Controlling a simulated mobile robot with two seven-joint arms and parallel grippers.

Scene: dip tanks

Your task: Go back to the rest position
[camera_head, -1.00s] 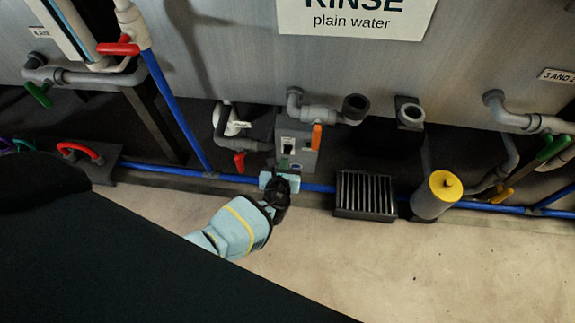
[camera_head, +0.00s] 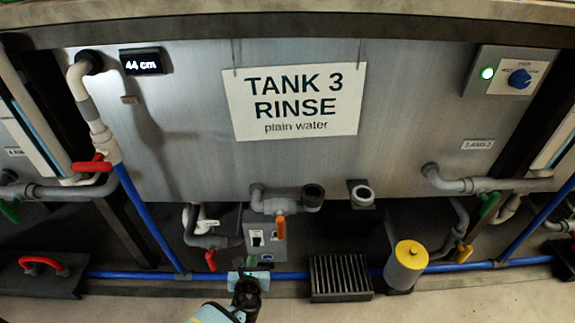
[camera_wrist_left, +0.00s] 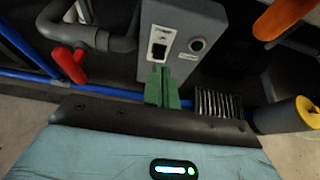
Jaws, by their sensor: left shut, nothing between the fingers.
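My left gripper (camera_head: 251,262) is low in the middle of the head view, in front of a grey control box (camera_head: 263,228) under Tank 3. In the left wrist view its green fingers (camera_wrist_left: 162,88) are together with nothing between them. They point at the control box (camera_wrist_left: 180,30), which has a dark switch (camera_wrist_left: 158,50) and a round button (camera_wrist_left: 197,44). I cannot tell whether the fingertips touch the box. My right gripper is in neither view.
Tank 3 (camera_head: 200,160) stands behind. An orange-handled valve (camera_head: 280,226), a red-handled valve (camera_head: 210,260), a blue floor pipe (camera_head: 130,274), a black grate (camera_head: 340,278) and a yellow-capped cylinder (camera_head: 405,267) surround the gripper. Bare floor (camera_head: 450,305) lies in front.

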